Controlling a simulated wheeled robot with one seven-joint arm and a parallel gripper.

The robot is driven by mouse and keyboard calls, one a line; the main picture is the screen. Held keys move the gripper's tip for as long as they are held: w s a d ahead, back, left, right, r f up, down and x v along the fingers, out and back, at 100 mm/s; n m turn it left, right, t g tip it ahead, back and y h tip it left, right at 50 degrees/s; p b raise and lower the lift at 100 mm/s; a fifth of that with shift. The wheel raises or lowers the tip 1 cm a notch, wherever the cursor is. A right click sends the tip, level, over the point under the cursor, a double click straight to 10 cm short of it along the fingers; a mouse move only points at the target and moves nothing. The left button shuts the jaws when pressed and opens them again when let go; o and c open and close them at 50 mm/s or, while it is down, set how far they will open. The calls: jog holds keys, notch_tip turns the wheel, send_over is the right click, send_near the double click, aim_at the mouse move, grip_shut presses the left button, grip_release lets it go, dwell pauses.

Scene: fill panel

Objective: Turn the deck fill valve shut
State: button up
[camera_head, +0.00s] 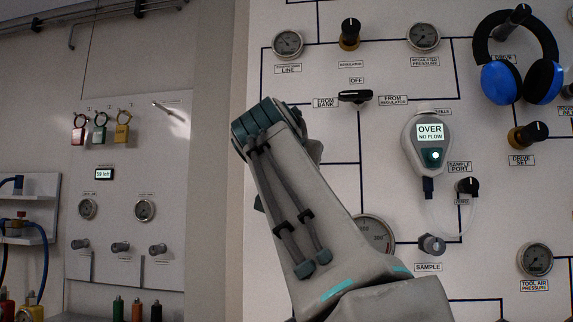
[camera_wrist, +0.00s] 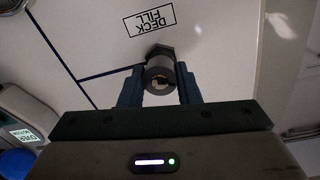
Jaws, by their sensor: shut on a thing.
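The deck fill valve (camera_wrist: 160,54) shows in the wrist view as a dark hexagonal fitting with a round knob on the white panel. Its DECK FILL label (camera_wrist: 151,19) appears upside down beside it. My gripper (camera_wrist: 160,88) has a finger on each side of the knob and is shut on it. In the head view my arm covers the place where the gripper is, so neither the valve nor the fingers show there.
The panel carries gauges (camera_head: 423,37), knobs and a handheld meter (camera_head: 429,145) reading OVER, NO FLOW. A thin clear tube hangs below it by the SAMPLE fitting (camera_head: 432,244). Blue earmuffs (camera_head: 502,82) hang at upper right. A second panel (camera_head: 125,215) with padlocks stands left.

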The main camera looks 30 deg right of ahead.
jog(key=m+b, duration=0.1)
jog(key=m, duration=0.5)
jog(key=shift+f, duration=0.1)
jog(key=m, duration=0.6)
jog(key=shift+d+y+b, duration=0.1)
jog(key=shift+y+b, duration=0.3)
jog(key=o, duration=1)
jog(key=shift+c, duration=0.2)
jog(key=v, duration=1.3)
jog(key=shift+s+a, duration=0.3)
